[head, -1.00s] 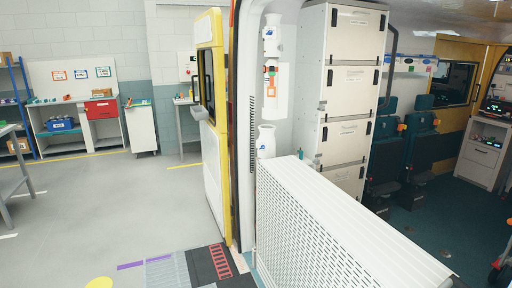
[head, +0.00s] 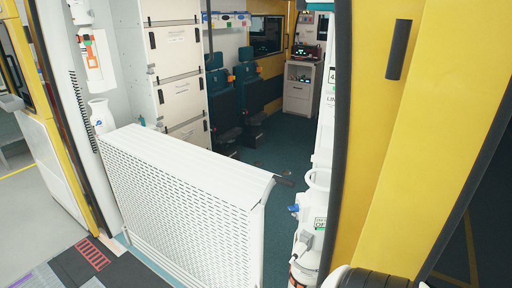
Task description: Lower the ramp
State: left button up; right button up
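The ramp (head: 185,205) is a white perforated panel standing upright in the rear doorway of the vehicle. It has a ribbed white top (head: 190,160). A small dark handle-like piece (head: 284,181) sticks out at its top right corner. A black and white rounded part at the bottom right edge looks like my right arm. Neither gripper shows, so I cannot see what they hold.
A yellow door (head: 430,130) with a dark handle stands open on the right. Another yellow door (head: 50,150) is at the left. White cylinders (head: 312,220) stand right of the ramp. Dark floor (head: 110,265) lies before it.

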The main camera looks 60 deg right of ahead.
aim_at(201, 238)
jog(key=z, duration=0.4)
jog(key=i+z, duration=0.15)
jog(key=z, duration=0.25)
jog(key=j+z, duration=0.1)
jog(key=z, duration=0.3)
jog(key=i+z, duration=0.1)
jog(key=z, duration=0.3)
